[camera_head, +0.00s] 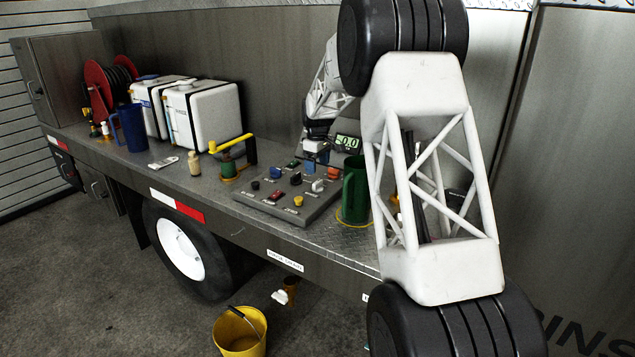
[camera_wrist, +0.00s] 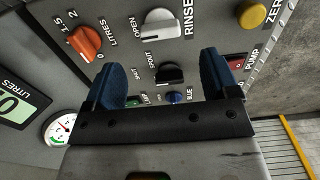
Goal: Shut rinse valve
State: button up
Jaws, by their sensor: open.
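The rinse valve (camera_wrist: 160,24) is a white knob on the grey control panel, beside the word RINSE in the wrist view. Its narrow bar appears to point left, toward OPEN; the SHUT mark is below that. It also shows as a white knob in the head view (camera_head: 317,186). My gripper (camera_wrist: 163,78) is open and empty, with its blue fingers either side of a black knob (camera_wrist: 170,74). The rinse valve lies beyond the fingertips in the wrist view. In the head view my gripper (camera_head: 314,160) is above the panel's back part.
An orange litres knob (camera_wrist: 85,42), a yellow zero button (camera_wrist: 252,16) and a red pump switch (camera_wrist: 235,62) surround the valve. A green jug (camera_head: 355,190) stands right of the panel (camera_head: 255,208); a yellow-handled valve (camera_head: 230,147) stands to its left.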

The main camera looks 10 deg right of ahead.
aim_at(317, 181)
jog(key=shift+f, duration=3.55)
jog(key=c, duration=0.9)
